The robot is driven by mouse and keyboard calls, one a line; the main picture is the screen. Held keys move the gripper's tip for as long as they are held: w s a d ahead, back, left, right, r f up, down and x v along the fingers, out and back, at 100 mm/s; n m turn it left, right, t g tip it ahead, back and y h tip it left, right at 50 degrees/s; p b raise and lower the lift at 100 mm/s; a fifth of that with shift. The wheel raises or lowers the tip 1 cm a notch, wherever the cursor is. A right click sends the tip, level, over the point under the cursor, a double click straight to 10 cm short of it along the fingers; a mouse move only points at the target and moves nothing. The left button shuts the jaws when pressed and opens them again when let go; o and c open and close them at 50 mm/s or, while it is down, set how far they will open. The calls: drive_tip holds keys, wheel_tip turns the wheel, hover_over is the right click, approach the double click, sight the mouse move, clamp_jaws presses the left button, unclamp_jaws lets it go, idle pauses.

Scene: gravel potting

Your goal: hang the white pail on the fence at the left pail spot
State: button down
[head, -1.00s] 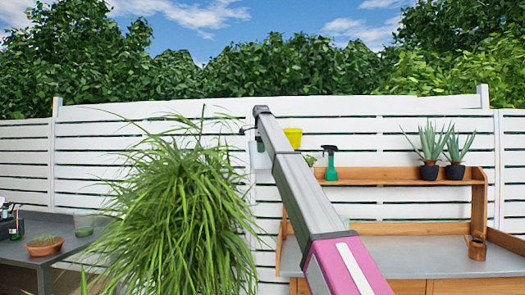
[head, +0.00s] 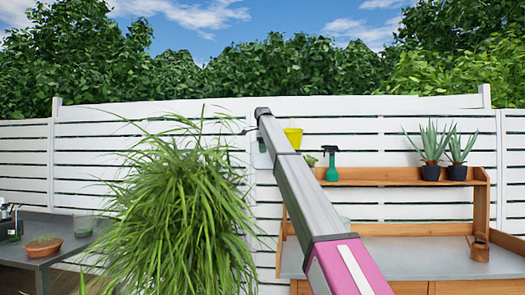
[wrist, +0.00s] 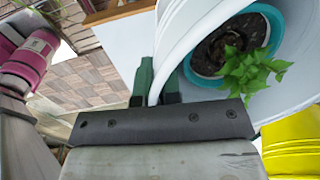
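The white pail (wrist: 185,32) is large in the wrist view, with a teal pot (wrist: 272,30) holding a small leafy plant (wrist: 250,68) inside it. My gripper (wrist: 158,90) has its two green fingers on either side of the pail's rim and is shut on it. In the head view the tip of my arm is in front of the white fence (head: 400,130), and my arm hides most of what is at its end. A pale patch beside the arm tip may be the pail. I cannot tell whether it touches the fence.
A yellow pail (head: 293,137) is just right of my arm, and it also shows in the wrist view (wrist: 290,148). A green spray bottle (head: 331,164) and potted succulents (head: 431,170) stand on the wooden shelf (head: 390,176). A big grassy plant (head: 180,215) is on the left.

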drive_tip(key=shift+w+d, duration=0.1)
drive_tip(key=shift+w, duration=2.45)
drive_tip(key=shift+w+r, duration=0.1)
drive_tip(key=shift+w, duration=2.15)
idle(0.9)
drive_tip(key=shift+f, duration=0.65)
idle(1.6)
